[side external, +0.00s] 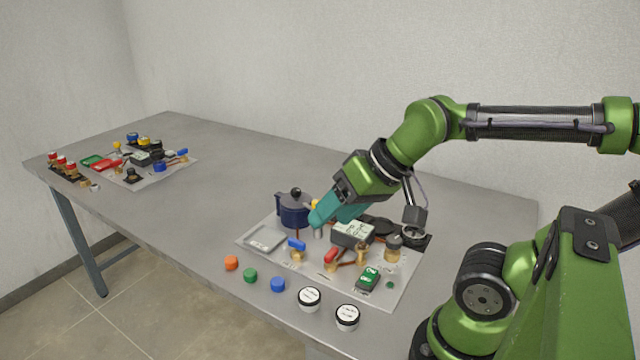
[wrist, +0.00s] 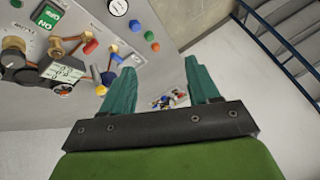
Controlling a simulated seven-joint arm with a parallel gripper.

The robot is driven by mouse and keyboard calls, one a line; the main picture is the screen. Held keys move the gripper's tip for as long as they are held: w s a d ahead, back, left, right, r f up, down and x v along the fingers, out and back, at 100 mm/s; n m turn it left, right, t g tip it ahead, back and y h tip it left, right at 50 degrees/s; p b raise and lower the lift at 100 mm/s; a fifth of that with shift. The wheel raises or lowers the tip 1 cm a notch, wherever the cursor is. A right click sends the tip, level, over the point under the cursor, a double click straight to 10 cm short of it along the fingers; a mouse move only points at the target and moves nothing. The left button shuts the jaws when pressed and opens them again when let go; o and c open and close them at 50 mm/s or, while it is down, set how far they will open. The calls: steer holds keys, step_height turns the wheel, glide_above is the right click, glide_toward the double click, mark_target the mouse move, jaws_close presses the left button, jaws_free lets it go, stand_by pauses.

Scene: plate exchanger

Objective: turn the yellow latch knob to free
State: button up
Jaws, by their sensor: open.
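The yellow latch knob (side external: 315,203) shows as a small patch of yellow beside my fingers in the side view, near the dark blue pot (side external: 294,213). In the wrist view the knob (wrist: 101,90) lies just left of my left finger, not between the fingers. My gripper (side external: 326,216) has teal fingers and points down and left over the panel (side external: 394,296). In the wrist view my gripper (wrist: 158,68) is open, with nothing between its fingertips. My fingers partly hide the knob's surroundings, and I cannot tell whether a finger touches it. The knob's turned position is too small to read.
A digital meter (side external: 353,233), a blue-handled valve (side external: 297,246) and a red-handled valve (side external: 330,257) crowd the panel. Orange (side external: 231,263), green (side external: 250,275) and blue (side external: 278,284) caps lie along the front edge. A second panel (side external: 177,172) is far left; the table between is clear.

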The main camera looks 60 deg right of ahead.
steer(key=w+d+r+n+g+h, duration=0.1)
steer(key=w+d+n+g, duration=0.3)
steer(key=w+d+n, duration=0.55)
steer(key=w+d+r+n+g+h, duration=0.1)
steer(key=w+d+n+g, duration=0.25)
steer(key=w+d, duration=0.6)
steer(key=shift+t, duration=0.35)
steer(key=d+f, duration=0.1)
steer(key=f, duration=0.4)
steer(key=s+f, duration=0.1)
steer(key=f, duration=0.5)
steer(key=d+f, duration=0.1)
steer(key=f, duration=0.4)
steer(key=shift+s+d+f, duration=0.25)
steer(key=shift+s+d, duration=0.1)
steer(key=shift+s, duration=0.05)
steer(key=c, duration=1.1)
steer(key=shift+o, duration=0.2)
